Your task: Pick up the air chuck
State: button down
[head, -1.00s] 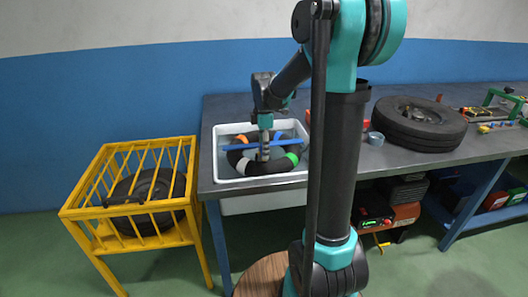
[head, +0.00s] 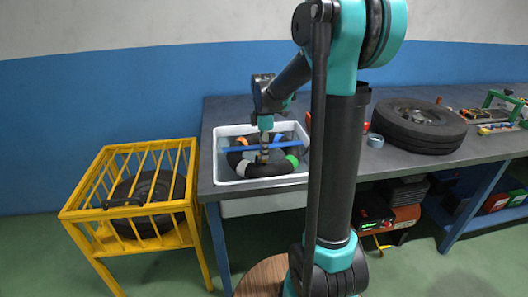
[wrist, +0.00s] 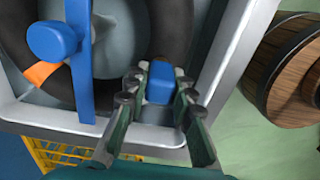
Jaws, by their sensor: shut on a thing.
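My gripper (wrist: 158,100) points down into the white basin (head: 229,131) on the bench. In the wrist view its fingers are shut on a small blue block-shaped piece, which looks like the air chuck (wrist: 160,80). Most of the piece below its top is hidden. In the head view my gripper (head: 264,156) is low in the basin, and the held piece is too small to make out clearly. I cannot tell whether it still touches the basin or tyre.
A black inner tube (head: 275,168) with coloured bands lies in the basin. A blue bar (wrist: 80,85) with a blue knob (wrist: 55,40) crosses above it. A yellow cage (head: 85,212) stands left. A tyre (head: 420,125) lies on the bench at right. A wooden barrel (wrist: 285,70) stands close by.

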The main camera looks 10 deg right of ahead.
notch_tip(320, 180, up, 20)
dwell(0.4)
jog(key=shift+f, duration=0.15)
